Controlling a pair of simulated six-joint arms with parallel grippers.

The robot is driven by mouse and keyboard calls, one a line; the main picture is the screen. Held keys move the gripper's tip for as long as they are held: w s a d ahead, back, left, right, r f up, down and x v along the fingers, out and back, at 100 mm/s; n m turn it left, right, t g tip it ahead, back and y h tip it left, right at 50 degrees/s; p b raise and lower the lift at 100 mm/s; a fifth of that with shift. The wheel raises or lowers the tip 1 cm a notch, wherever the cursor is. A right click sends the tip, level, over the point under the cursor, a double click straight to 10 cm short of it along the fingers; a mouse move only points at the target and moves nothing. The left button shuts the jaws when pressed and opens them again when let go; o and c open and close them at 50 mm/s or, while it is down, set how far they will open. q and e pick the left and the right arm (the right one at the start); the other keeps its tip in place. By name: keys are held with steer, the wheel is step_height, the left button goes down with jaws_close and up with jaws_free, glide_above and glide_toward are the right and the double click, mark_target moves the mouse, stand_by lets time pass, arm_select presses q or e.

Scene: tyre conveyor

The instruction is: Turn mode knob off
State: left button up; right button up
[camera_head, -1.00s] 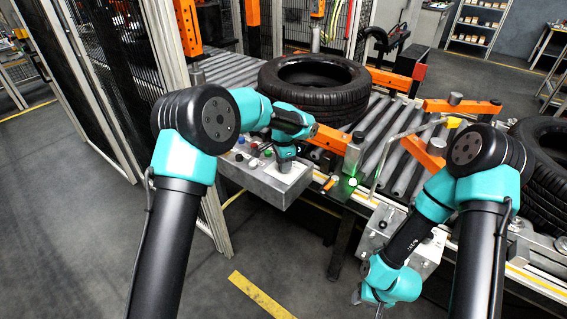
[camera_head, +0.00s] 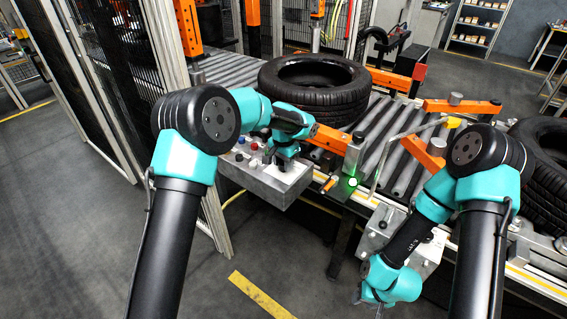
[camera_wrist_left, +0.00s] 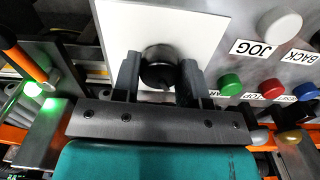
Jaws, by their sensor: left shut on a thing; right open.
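The mode knob (camera_wrist_left: 159,68) is a round black knob on a white plate (camera_wrist_left: 195,22) of the control panel, seen in the left wrist view. My left gripper (camera_wrist_left: 158,80) has its two dark fingers on either side of the knob and is shut on it. In the head view my left gripper (camera_head: 286,161) reaches down onto the grey control box (camera_head: 262,188), and the knob is hidden there. My right gripper (camera_head: 368,300) hangs low at the lower right, open and away from the panel.
In the left wrist view, green (camera_wrist_left: 231,84), red (camera_wrist_left: 272,88) and blue (camera_wrist_left: 305,91) buttons and a white button (camera_wrist_left: 280,25) sit beside the knob, with JOG and BACK labels. A tyre (camera_head: 315,88) lies on the roller conveyor behind. A green lamp (camera_head: 352,182) glows right of the box.

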mark_target(283, 163)
arm_select(q)
steer(key=shift+n, duration=1.5)
steer(key=o, duration=0.9)
steer(key=shift+r, duration=0.1)
step_height(283, 163, up, 17)
steer(key=shift+r, duration=0.15)
